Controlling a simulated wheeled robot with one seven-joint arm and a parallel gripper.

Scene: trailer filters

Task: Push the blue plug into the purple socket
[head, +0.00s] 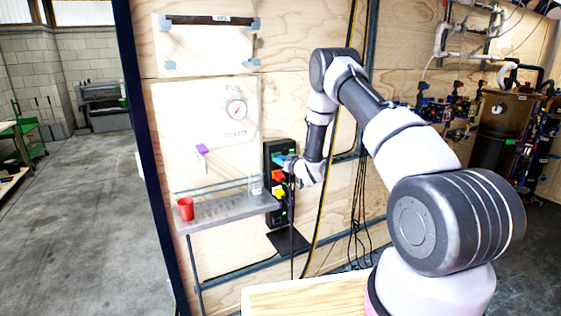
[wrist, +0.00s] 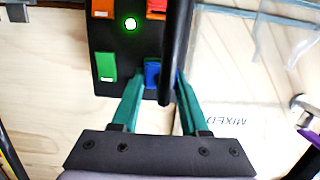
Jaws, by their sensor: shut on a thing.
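The blue plug (wrist: 152,74) is at the lower right of a black panel, between the teal fingertips of my gripper (wrist: 158,76) in the wrist view. My gripper is shut on it. In the head view my gripper (head: 284,162) is at the upper part of the panel, and the plug is too small there to tell from the fingers. A purple piece (head: 203,149) sits on the pale board to the left; I cannot tell whether it is the purple socket. A purple part (wrist: 309,136) also shows at the wrist view's right edge.
The black panel (wrist: 121,45) carries a green block (wrist: 106,67), orange blocks and a lit green lamp (wrist: 130,24). A black rod or cable crosses in front of the plug. A grey shelf (head: 225,213) with a red cup (head: 186,208) juts out below left.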

